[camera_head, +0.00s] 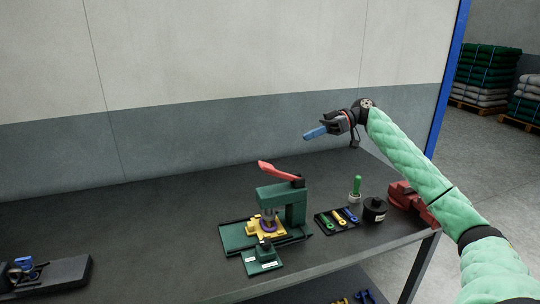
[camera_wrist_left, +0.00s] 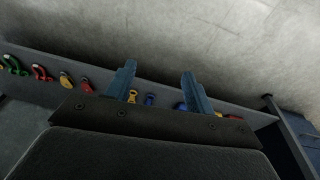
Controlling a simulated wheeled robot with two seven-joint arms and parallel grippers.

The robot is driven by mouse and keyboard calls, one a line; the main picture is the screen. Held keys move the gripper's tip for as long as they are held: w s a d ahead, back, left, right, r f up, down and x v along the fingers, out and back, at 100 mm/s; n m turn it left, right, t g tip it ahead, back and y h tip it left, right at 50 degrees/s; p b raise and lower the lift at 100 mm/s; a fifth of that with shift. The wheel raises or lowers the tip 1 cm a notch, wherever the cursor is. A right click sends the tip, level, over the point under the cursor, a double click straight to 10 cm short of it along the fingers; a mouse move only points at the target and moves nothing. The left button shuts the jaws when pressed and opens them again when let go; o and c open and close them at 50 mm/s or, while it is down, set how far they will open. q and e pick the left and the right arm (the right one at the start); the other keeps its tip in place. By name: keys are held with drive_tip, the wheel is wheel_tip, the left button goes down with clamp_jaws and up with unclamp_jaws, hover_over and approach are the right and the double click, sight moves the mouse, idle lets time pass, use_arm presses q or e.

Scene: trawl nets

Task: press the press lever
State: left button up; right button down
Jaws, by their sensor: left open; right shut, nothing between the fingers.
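The green press (camera_head: 296,208) stands on the dark bench. Its red press lever (camera_head: 279,171) slants up to the left from a pivot at the top of the press. A yellow fixture (camera_head: 281,229) with a purple ring (camera_head: 268,225) sits under the ram. My right gripper (camera_head: 308,135) is shut and empty, with its blue fingers pointing left. It appears above and to the right of the lever, apart from it. My left gripper (camera_wrist_left: 157,82) is open and empty in the left wrist view; the press does not show there.
Right of the press are a tray of coloured tools (camera_head: 337,220), a green-handled tool (camera_head: 356,188), a black pot (camera_head: 375,209) and a red vise (camera_head: 405,199). A dark block (camera_head: 68,272) lies far left. The left wrist view shows a shelf (camera_wrist_left: 48,73) with several coloured pieces.

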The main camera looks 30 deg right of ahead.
sight(266, 164)
use_arm(q)
drive_tip(key=shift+s+a+f+g, duration=0.15)
drive_tip(key=shift+s+g, duration=0.25)
drive_tip(key=shift+s, duration=0.3)
use_arm(e)
drive_tip(key=n, duration=0.2)
drive_tip(key=s+n, duration=0.1)
drive_tip(key=n, duration=0.1)
drive_tip(key=shift+a+r+g, duration=0.2)
drive_tip(key=shift+r+g, duration=0.1)
drive_tip(key=shift+g, duration=0.1)
drive_tip(key=shift+s, duration=0.1)
use_arm(q)
drive_tip(key=shift+f, duration=0.1)
use_arm(e)
drive_tip(key=shift+a, duration=0.1)
